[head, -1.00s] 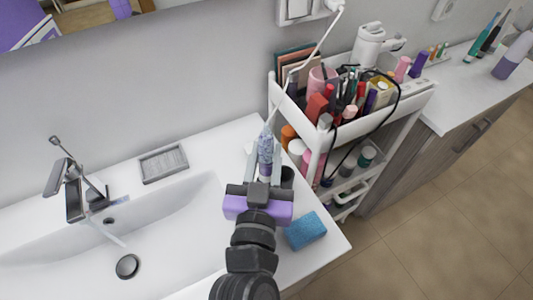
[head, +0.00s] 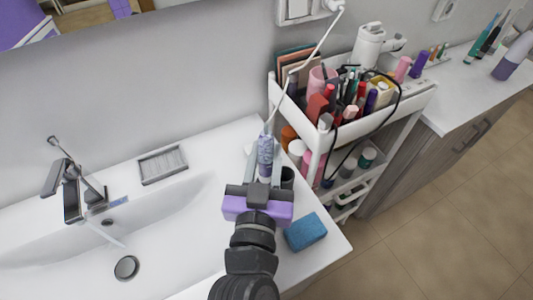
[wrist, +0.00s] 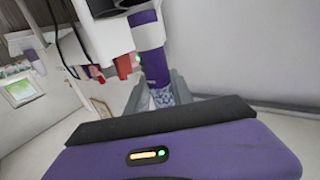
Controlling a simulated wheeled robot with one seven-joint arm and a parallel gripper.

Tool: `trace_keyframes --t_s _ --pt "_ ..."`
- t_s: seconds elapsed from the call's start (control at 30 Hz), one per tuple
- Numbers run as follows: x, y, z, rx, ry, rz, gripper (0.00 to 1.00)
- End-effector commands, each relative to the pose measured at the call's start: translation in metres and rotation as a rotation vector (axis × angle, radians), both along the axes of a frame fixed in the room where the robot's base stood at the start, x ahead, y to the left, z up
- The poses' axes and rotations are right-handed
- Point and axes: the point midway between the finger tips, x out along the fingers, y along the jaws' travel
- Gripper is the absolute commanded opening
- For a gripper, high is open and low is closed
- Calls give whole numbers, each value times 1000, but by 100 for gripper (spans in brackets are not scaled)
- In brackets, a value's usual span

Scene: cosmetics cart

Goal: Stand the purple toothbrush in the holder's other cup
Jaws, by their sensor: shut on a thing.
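The purple toothbrush (head: 265,147) stands roughly upright between my gripper's fingers, its bluish patterned part showing in the head view. In the wrist view the toothbrush (wrist: 152,58) shows a purple and white body above a patterned section, and the fingers lie on either side of it. My gripper (head: 264,174) is shut on it over the counter's back right corner, also seen in the wrist view (wrist: 160,97). A dark round cup of the holder (head: 287,178) is just right of the fingers. My gripper hides the rest of the holder and the toothbrush's lower end.
A blue sponge (head: 306,232) lies on the counter right of my gripper. A white cart (head: 292,112) full of cosmetics stands close behind and right. A white cable (head: 315,50) hangs above. The sink (head: 165,240), faucet (head: 72,192) and grey soap dish (head: 163,165) are left.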

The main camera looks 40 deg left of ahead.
Motion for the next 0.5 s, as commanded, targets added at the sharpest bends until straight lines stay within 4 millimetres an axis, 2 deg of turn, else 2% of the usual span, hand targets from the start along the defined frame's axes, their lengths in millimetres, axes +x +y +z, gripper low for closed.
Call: trace_keyframes --t_s 0.5 --pt "0 0 -8 1 -1 0 0"
